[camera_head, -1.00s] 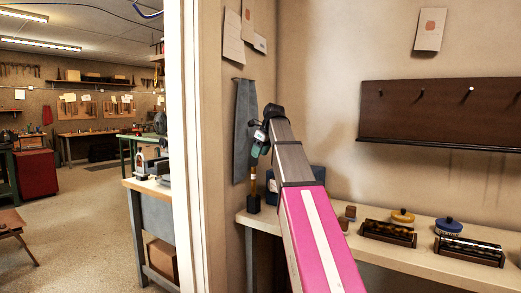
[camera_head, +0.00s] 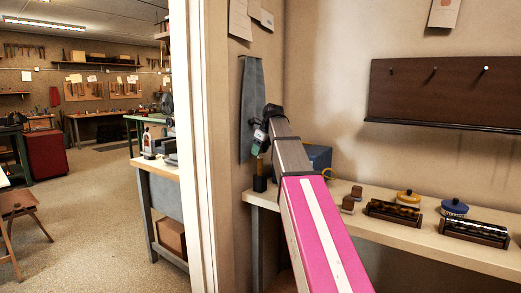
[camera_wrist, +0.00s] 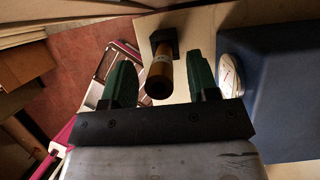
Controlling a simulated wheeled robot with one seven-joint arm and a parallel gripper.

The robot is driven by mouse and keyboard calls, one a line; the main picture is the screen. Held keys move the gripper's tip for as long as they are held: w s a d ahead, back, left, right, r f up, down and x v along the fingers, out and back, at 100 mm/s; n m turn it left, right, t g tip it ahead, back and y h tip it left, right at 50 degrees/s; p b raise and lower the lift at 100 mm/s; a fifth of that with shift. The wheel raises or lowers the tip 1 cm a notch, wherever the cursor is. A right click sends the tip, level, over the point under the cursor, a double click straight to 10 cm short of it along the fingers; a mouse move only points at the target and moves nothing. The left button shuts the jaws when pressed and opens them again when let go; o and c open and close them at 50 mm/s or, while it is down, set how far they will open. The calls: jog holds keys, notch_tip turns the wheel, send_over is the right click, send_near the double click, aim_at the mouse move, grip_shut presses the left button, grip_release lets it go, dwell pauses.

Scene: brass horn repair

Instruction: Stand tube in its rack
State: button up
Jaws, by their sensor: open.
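The brass tube (camera_wrist: 160,75) stands in a small black block-shaped rack (camera_wrist: 163,40) in the wrist view. In the head view the tube (camera_head: 259,167) rises from the black rack (camera_head: 260,184) at the left end of the bench and looks upright. My gripper (camera_wrist: 162,80) is open, with one green finger on each side of the tube and a visible gap to each. In the head view my gripper (camera_head: 258,142) is at the tube's upper end and hides its top. How deep the tube sits in the rack is hidden.
A blue box (camera_head: 319,156) stands on the pale bench (camera_head: 400,240), right of my gripper; it also fills the right of the wrist view (camera_wrist: 275,90). Wooden racks (camera_head: 393,213) and lidded jars (camera_head: 454,207) stand farther right. A grey cloth (camera_head: 251,105) hangs behind my gripper.

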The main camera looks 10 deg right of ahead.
grip_shut()
notch_tip(320, 180, up, 10)
dwell(1.6)
dwell(0.6)
